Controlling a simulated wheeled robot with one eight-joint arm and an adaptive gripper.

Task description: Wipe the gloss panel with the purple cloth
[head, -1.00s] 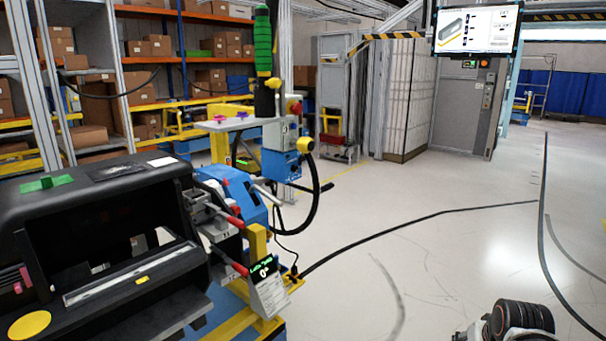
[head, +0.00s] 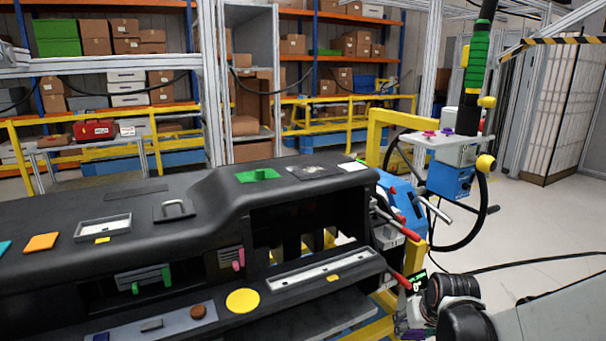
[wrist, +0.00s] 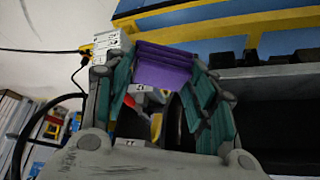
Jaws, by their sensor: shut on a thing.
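My gripper (wrist: 160,70) shows in the wrist view, with its green-padded fingers on both sides of the purple cloth (wrist: 163,66). It is shut on the cloth, which looks like a folded purple block between the fingertips. In the head view my arm is low at the right, beside the dashboard's right end, and the cloth is not clear there. A dark glossy square with pale specks, likely the gloss panel (head: 314,172), lies on the dashboard top, between a green patch and a white label. The gripper is apart from it.
The black dashboard module (head: 215,205) fills the lower left, with an open recess in front. Red-handled clamps (head: 392,225), a blue unit (head: 450,180) and a handwheel (head: 487,210) stand at its right end. Shelves (head: 180,93) line the back. Floor is open at right.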

